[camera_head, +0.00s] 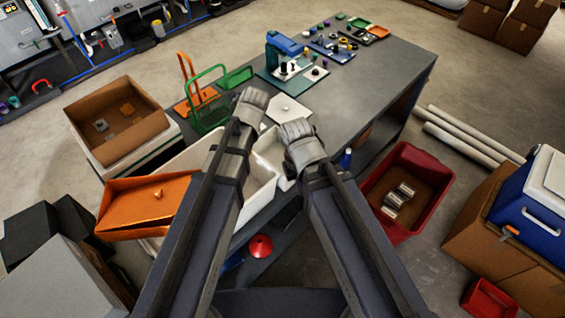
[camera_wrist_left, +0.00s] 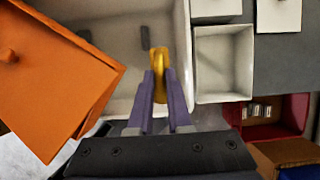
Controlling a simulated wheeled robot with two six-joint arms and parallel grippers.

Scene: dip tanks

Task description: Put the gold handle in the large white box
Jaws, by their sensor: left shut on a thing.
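The gold handle (camera_wrist_left: 159,62) is between the purple fingers of my left gripper (camera_wrist_left: 160,80) in the left wrist view. It is held over the large white box (camera_wrist_left: 140,22), whose pale interior shows behind it near its right wall. I cannot tell the handle's height above the box floor. In the head view, the large white box (camera_head: 190,155) is partly hidden by my left arm; my left gripper (camera_head: 250,98) shows from behind, and the handle is hidden. My right gripper (camera_head: 298,130) is beside it to the right, its fingers not clear.
An orange lid (camera_head: 150,203) with a knob is tilted at the large box's left side. A smaller white box (camera_wrist_left: 224,62) adjoins its right side. A red bin (camera_head: 425,175) stands at right.

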